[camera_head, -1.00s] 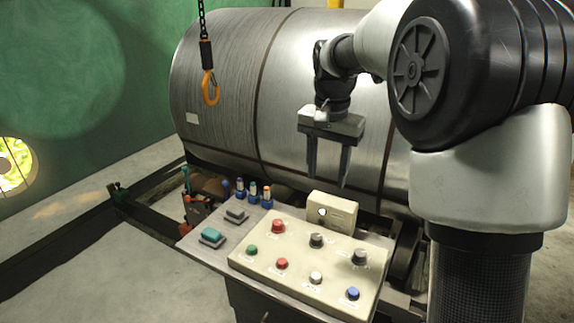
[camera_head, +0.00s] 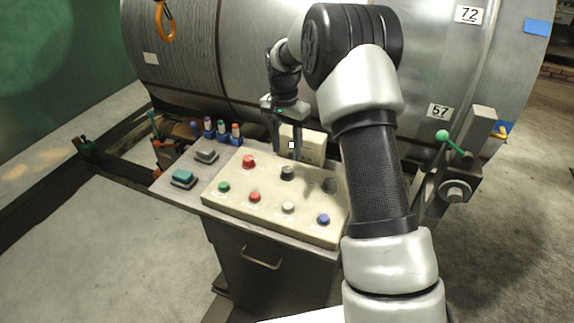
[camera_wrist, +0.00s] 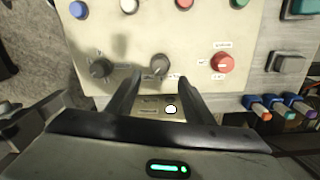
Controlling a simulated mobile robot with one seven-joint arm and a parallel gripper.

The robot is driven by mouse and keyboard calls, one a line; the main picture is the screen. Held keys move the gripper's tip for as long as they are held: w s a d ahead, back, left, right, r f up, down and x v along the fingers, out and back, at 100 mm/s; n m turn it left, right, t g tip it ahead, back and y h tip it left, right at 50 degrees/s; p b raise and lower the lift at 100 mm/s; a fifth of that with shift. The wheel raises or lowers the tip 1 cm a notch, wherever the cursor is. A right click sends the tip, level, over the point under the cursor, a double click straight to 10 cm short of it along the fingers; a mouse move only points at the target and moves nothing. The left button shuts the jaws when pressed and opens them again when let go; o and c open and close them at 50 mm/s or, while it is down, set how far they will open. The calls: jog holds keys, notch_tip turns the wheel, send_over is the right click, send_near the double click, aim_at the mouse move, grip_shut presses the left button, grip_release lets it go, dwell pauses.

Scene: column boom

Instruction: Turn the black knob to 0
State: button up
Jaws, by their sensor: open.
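Two dark knobs sit on the beige control panel (camera_head: 235,195). The middle dark knob (camera_head: 287,173) is between the red knob (camera_head: 249,161) and the right-hand dark knob (camera_head: 329,185); I cannot tell for sure which is the task's black knob. In the wrist view the middle knob (camera_wrist: 160,64) and the other dark knob (camera_wrist: 101,68) show, with small labels too blurred to read. My gripper (camera_head: 288,154) is open and empty, pointing down above the middle knob. In the wrist view its fingertips lie on either side of that knob, apparently without touching it.
Green (camera_head: 223,187), red (camera_head: 255,197), white (camera_head: 289,207) and blue (camera_head: 323,219) buttons line the panel's front. A pale box (camera_head: 313,146) stands behind the knobs. A large metal drum (camera_head: 225,60) fills the back. An orange hook (camera_head: 165,22) hangs at upper left.

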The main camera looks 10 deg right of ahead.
aim_at(287, 169)
notch_tip(287, 169, down, 7)
jog(key=shift+d+r, duration=0.1)
dwell(0.3)
jog(key=c, duration=1)
jog(key=shift+c, duration=0.2)
jog(key=n, duration=0.3)
jog(key=shift+s+n+b, duration=0.1)
jog(key=shift+n+b, duration=0.3)
jog(key=n, duration=0.4)
jog(key=shift+n, duration=0.4)
